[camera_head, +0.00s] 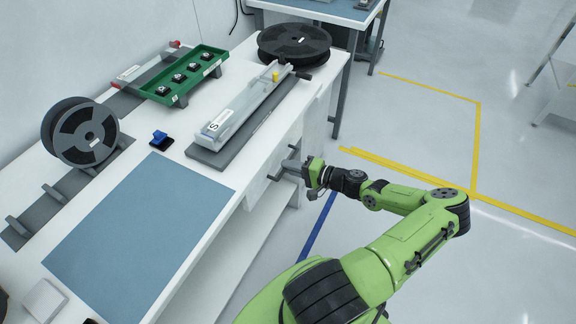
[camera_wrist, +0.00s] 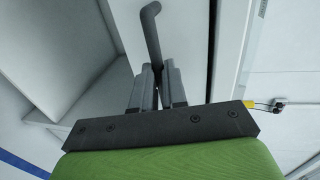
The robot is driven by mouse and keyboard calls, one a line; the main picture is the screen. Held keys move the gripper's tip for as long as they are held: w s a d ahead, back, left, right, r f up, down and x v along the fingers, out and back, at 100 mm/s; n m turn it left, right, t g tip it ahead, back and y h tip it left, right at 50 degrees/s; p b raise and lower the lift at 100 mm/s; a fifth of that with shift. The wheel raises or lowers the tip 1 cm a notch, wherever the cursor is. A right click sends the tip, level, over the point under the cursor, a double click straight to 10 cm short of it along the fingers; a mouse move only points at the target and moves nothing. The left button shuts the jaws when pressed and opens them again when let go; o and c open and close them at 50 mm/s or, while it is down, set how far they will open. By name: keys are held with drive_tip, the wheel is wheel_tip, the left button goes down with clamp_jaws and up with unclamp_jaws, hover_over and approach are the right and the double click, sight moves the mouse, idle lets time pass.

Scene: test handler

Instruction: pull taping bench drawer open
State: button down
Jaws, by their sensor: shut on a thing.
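The taping bench (camera_head: 225,200) has a white drawer front below its top, facing my arm. A grey bar handle stands out from the drawer front; it shows in the wrist view (camera_wrist: 151,30). My gripper (camera_head: 285,172) is at the front of the bench, level with the drawer. In the wrist view my gripper (camera_wrist: 157,85) is shut on the handle, with the handle's lower part between the two fingers. The fingers hide that part of the handle. I cannot tell from these views how far the drawer stands out.
On the bench top are a green tray (camera_head: 183,75) with several small dark parts, a taping track (camera_head: 245,105), a standing reel (camera_head: 80,132), a flat black reel (camera_head: 294,42), and a blue mat (camera_head: 140,235). The floor right of the bench is clear, with yellow lines.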

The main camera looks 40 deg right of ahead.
drive_tip(key=f+v, duration=0.2)
drive_tip(key=v, duration=0.8)
drive_tip(key=s+f+b+v, duration=0.1)
drive_tip(key=f+v, duration=0.1)
drive_tip(key=v, duration=0.8)
drive_tip(key=shift+b, duration=0.3)
drive_tip(key=shift+f, duration=0.1)
drive_tip(key=c, duration=1.2)
unclamp_jaws()
drive_tip(key=p+v, duration=0.1)
drive_tip(key=v, duration=1.4)
drive_tip(key=shift+s+d, duration=0.1)
drive_tip(key=shift+s, duration=0.25)
